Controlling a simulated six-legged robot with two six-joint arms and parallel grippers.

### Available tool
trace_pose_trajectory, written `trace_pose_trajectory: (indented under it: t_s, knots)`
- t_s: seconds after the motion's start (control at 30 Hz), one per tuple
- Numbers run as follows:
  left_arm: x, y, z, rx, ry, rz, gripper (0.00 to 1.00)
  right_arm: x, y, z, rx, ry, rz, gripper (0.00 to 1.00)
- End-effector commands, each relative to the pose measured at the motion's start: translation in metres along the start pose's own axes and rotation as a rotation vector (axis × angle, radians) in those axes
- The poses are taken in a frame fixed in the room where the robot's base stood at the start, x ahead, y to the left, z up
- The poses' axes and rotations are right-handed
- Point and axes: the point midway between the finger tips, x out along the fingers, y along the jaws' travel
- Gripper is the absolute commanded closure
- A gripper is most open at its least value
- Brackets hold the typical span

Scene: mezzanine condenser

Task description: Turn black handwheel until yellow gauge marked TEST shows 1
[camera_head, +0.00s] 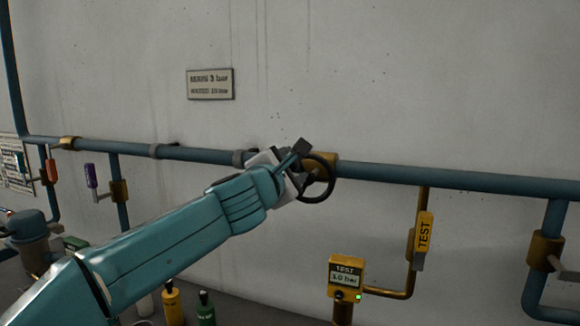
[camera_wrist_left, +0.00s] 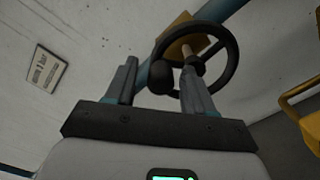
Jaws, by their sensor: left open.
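The black handwheel (camera_head: 332,180) is on a brass valve body on the blue wall pipe, partly hidden behind my left gripper (camera_head: 298,160). In the left wrist view, the handwheel (camera_wrist_left: 236,62) has a rounded black knob (camera_wrist_left: 160,77) on its rim. The left gripper (camera_wrist_left: 157,70) is open, with its fingers on either side of the knob in that view; I cannot tell whether either touches it. The yellow gauge (camera_head: 346,276), marked TEST, stands low right of the wheel. Its display appears to read 1.0 bar, with a green light below. My right gripper is not in view.
A yellow TEST-marked handle (camera_head: 424,232) is on a brass pipe right of the gauge. The blue pipe (camera_head: 440,177) runs along the wall. Purple (camera_head: 91,176) and orange (camera_head: 52,172) handles are at left. Yellow and green cylinders (camera_head: 206,312) stand below my arm.

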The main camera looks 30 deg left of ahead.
Motion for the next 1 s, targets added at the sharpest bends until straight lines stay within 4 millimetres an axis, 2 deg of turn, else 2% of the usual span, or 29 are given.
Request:
trace_pose_trajectory:
  t_s: [0.03, 0.17, 0.57, 1.0]
  knots:
    - [0.0, 0.0, 0.0, 0.0, 0.0, 0.0, 0.57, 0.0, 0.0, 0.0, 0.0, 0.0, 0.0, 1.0]
    - [0.0, 0.0, 0.0, 0.0, 0.0, 0.0, 0.99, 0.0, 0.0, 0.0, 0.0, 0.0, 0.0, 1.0]
    - [0.0, 0.0, 0.003, 0.051, 0.001, -0.003, 1.0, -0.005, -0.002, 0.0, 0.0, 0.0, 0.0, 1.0]
    - [0.0, -0.001, 0.018, 0.391, 0.001, -0.004, 1.0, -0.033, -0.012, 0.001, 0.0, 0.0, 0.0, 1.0]
